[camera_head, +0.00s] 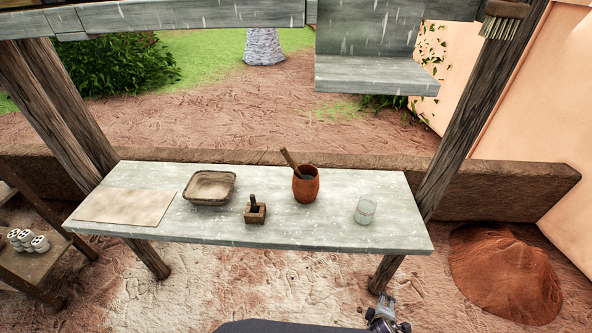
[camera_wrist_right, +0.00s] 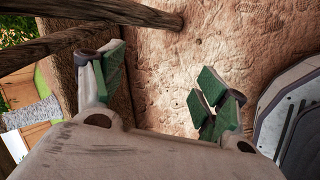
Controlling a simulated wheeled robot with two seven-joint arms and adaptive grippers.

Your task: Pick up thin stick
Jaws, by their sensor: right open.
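A thin brown stick (camera_head: 288,161) leans out of a reddish-brown clay pot (camera_head: 306,190) on the grey table, its upper end pointing up and left. Its lower part is hidden inside the pot. My right gripper (camera_head: 385,312) is low at the bottom of the head view, below and in front of the table's front edge, well apart from the stick. In the right wrist view its green-padded fingers (camera_wrist_right: 160,85) are spread wide with only ground between them. My left gripper does not show.
The grey table (camera_head: 290,230) also bears a shallow tray (camera_head: 210,187), a small wooden block with a dark peg (camera_head: 255,210), a glass (camera_head: 366,211) and a flat sheet (camera_head: 124,206). Wooden posts stand at both sides, and a grey shelf (camera_head: 377,76) hangs above.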

